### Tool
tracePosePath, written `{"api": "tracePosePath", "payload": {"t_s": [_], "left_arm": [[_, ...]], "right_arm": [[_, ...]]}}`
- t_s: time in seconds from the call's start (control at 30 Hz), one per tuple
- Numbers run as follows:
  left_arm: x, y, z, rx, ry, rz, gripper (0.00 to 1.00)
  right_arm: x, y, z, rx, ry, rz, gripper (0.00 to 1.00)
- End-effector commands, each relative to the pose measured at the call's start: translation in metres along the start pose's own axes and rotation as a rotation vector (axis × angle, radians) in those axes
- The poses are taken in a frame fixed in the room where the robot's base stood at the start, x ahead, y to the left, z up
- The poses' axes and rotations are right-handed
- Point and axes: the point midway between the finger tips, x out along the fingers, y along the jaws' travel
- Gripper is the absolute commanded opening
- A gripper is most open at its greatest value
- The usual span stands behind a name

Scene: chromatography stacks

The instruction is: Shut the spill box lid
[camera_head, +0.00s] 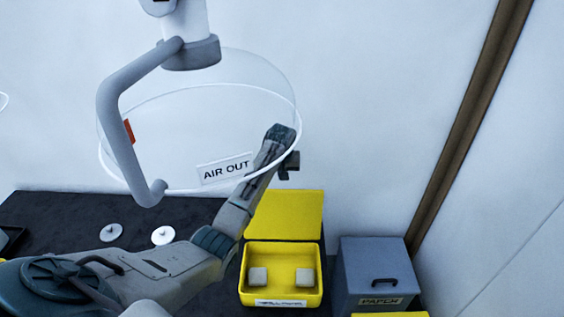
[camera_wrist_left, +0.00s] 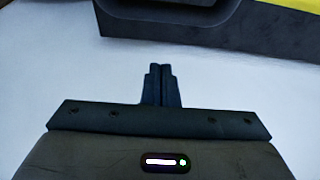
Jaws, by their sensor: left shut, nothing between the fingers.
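The yellow spill box (camera_head: 252,297) stands open on the dark bench, with two pale blocks inside. Its yellow lid (camera_head: 290,215) stands raised at the back edge of the box. My left arm reaches in from the left, and my left gripper (camera_head: 291,165) is above and behind the raised lid, apart from it in the head view. In the left wrist view the left gripper's fingers (camera_wrist_left: 161,84) are together with nothing between them. My right gripper is in neither view.
A clear hood with a grey handle (camera_head: 122,130) and an "AIR OUT" label (camera_head: 226,169) hangs close to my left forearm. A grey box (camera_head: 374,268) stands right of the spill box. Two white discs (camera_head: 163,235) lie on the bench (camera_head: 60,210). A pale wall is behind.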

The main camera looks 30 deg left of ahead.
Motion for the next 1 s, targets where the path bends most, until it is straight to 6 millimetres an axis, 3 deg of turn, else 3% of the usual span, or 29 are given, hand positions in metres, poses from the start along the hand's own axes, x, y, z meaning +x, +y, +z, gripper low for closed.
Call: {"api": "tracePosePath", "payload": {"t_s": [0.03, 0.4, 1.0], "left_arm": [[0.006, -0.001, 0.000, 0.000, -0.004, -0.002, 0.00], [-0.006, 0.000, 0.034, 0.001, 0.000, -0.001, 0.00], [-0.004, 0.002, 0.035, 0.000, 0.024, 0.001, 0.00]], "right_arm": [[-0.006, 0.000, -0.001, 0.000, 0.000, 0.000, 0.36], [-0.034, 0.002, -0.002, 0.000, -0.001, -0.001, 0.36], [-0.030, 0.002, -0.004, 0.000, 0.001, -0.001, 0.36]]}}
